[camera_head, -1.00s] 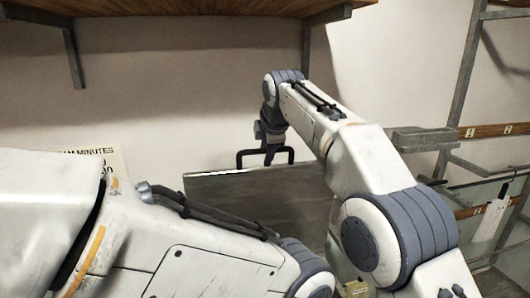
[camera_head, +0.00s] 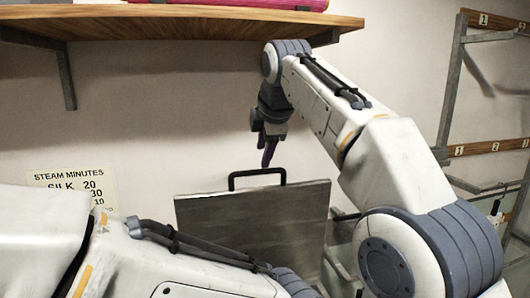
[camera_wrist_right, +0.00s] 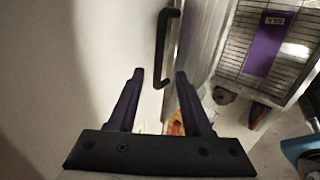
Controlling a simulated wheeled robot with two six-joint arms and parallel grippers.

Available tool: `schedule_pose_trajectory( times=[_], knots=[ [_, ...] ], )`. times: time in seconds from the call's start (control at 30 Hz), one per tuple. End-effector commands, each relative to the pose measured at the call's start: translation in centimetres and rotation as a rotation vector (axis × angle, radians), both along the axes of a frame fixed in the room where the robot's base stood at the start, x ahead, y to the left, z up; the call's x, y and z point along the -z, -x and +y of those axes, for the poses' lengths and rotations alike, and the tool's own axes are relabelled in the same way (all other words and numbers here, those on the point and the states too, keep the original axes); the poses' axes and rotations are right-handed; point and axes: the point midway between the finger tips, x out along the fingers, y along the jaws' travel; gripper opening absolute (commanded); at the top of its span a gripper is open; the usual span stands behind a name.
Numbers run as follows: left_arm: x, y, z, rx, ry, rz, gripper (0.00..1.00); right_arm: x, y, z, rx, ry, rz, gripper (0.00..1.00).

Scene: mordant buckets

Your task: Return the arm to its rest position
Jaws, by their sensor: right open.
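My right arm (camera_head: 395,160) reaches in from the right in the head view, bent at the elbow. Its gripper (camera_head: 268,155) points down just above the black handle (camera_head: 257,173) of a grey metal panel (camera_head: 255,222). In the right wrist view the gripper (camera_wrist_right: 159,75) has its two dark fingers apart with nothing between them. The handle (camera_wrist_right: 163,45) shows beyond the fingertips there, apart from them. My left arm (camera_head: 150,255) crosses the lower left of the head view; its gripper is out of view.
A wooden shelf (camera_head: 180,27) overhangs the wall, with a pink item (camera_head: 245,4) on it. A steam-minutes sign (camera_head: 72,185) is at left. A metal rack (camera_head: 452,85) stands at right.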

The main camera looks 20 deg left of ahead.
Motion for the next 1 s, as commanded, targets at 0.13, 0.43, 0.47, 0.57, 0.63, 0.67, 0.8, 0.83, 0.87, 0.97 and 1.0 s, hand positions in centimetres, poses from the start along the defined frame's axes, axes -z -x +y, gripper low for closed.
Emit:
schedule_pose_trajectory(
  times=[0.13, 0.43, 0.47, 0.57, 0.63, 0.67, 0.8, 0.83, 0.87, 0.97, 1.0],
  knots=[
    [0.0, 0.0, 0.0, 0.0, 0.0, 0.0, 0.0, 0.0, 0.0, 0.0, 0.001, -0.001, 0.0, 0.49],
    [0.0, 0.0, 0.0, 0.0, 0.0, 0.0, 0.0, 4.6, -3.3, -5.5, 0.257, -0.065, 0.12, 0.49],
    [0.0, 0.0, 0.0, 0.0, 0.0, 0.0, 0.0, 5.5, -3.7, -6.7, 0.31, -0.081, 0.141, 0.49],
    [0.0, 0.0, 0.0, 0.0, 0.0, 0.0, 0.0, 8.9, -4.6, -10.9, 0.492, -0.134, 0.213, 0.49],
    [0.0, 0.0, 0.0, 0.0, 0.0, 0.0, 0.0, 11.4, -4.7, -13.9, 0.621, -0.173, 0.26, 0.49],
    [0.0, 0.0, 0.0, 0.0, 0.0, 0.0, 0.0, 12.5, -4.6, -15.2, 0.677, -0.191, 0.28, 0.49],
    [0.0, 0.0, 0.0, 0.0, 0.0, 0.0, 0.0, 17.6, -2.9, -21.5, 0.946, -0.276, 0.366, 0.49],
    [0.0, 0.0, 0.0, 0.0, 0.0, 0.0, 0.0, 18.7, -2.3, -22.8, 1.003, -0.294, 0.383, 0.49],
    [0.0, 0.0, 0.0, 0.0, 0.0, 0.0, 0.0, 19.8, -1.6, -24.2, 1.061, -0.312, 0.399, 0.49],
    [0.0, 0.0, 0.0, 0.0, 0.0, 0.0, 0.0, 23.5, 1.3, -28.3, 1.259, -0.374, 0.45, 0.49],
    [0.0, 0.0, 0.0, 0.0, 0.0, 0.0, 0.0, 24.8, 2.6, -29.8, 1.334, -0.399, 0.468, 0.49]
  ],
)
